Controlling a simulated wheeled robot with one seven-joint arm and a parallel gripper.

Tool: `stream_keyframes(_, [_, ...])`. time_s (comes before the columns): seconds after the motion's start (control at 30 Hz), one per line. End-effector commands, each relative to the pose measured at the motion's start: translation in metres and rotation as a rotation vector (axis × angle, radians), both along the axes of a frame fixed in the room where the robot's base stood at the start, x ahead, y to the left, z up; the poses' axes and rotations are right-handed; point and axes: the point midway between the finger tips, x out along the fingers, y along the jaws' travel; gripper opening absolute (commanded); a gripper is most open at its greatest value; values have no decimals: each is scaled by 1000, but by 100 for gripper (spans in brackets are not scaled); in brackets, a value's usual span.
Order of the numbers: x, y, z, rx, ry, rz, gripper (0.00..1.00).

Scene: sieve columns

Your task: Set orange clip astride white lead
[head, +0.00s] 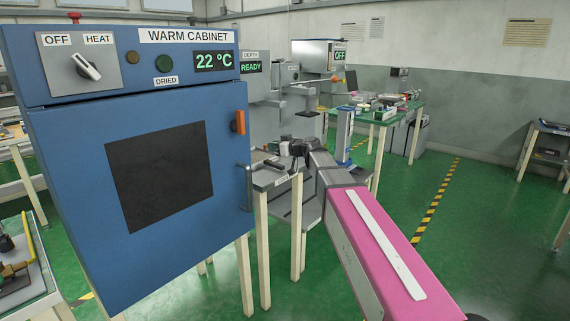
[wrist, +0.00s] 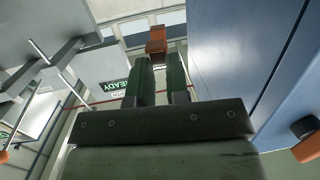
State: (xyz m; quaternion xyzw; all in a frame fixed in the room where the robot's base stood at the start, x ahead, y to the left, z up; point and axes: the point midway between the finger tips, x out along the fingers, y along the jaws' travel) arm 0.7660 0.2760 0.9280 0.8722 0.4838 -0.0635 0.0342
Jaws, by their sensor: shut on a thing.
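The orange clip (wrist: 156,40) shows in the wrist view as a small orange block at the tips of the two dark fingers. My gripper (wrist: 159,62) is shut on it and holds it up in the air. In the head view my pink arm reaches away to the right of the blue cabinet; the dark wrist shows there, but I cannot make out the clip or the fingertips. I cannot pick out the white lead for sure in either view.
The blue warm cabinet (head: 60,180) stands left of my arm, its door shut, with an orange latch (head: 239,122) and a side handle (head: 246,188). A narrow grey-topped table (head: 268,180) is beside it. A green bench (head: 402,116) stands behind.

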Motion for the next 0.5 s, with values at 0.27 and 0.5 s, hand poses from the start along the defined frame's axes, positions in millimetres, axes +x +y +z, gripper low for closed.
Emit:
stream_keyframes(0.27, [41, -36, -31, -1, 0, -2, 0])
stream_keyframes(0.5, [50, -47, -42, 0, 0, 1, 0])
